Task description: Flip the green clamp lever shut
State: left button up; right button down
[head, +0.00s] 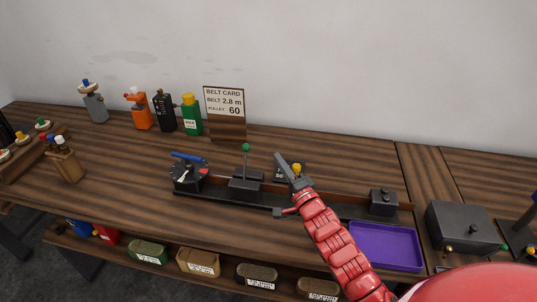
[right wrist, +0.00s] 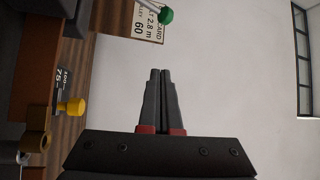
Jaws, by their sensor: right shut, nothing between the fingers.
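The clamp lever has a green ball knob (head: 246,147) on a thin stem that stands about upright from a dark block on the long dark rail (head: 225,197). In the right wrist view the green knob (right wrist: 165,16) shows at the top, beyond my fingertips. My right gripper (head: 281,158) is shut and empty, to the right of the lever and apart from it. Its closed fingers (right wrist: 158,74) show in the right wrist view. My left gripper is not in view.
A dial with a blue handle (head: 188,172) is at the rail's left end. A yellow knob (head: 296,168) is beside my right gripper. A purple tray (head: 385,246) lies in front. The belt card (head: 224,108) and several bottles stand behind. The bench between them and the rail is mostly clear.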

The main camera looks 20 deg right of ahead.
aim_at(245, 163)
jog(key=w+a+p, duration=0.3)
jog(key=w+a, duration=0.1)
jog(key=w, duration=0.3)
jog(key=shift+w+a+r+p, duration=0.25)
jog(key=shift+r+p, duration=0.05)
jog(key=shift+r, duration=0.15)
dwell(0.6)
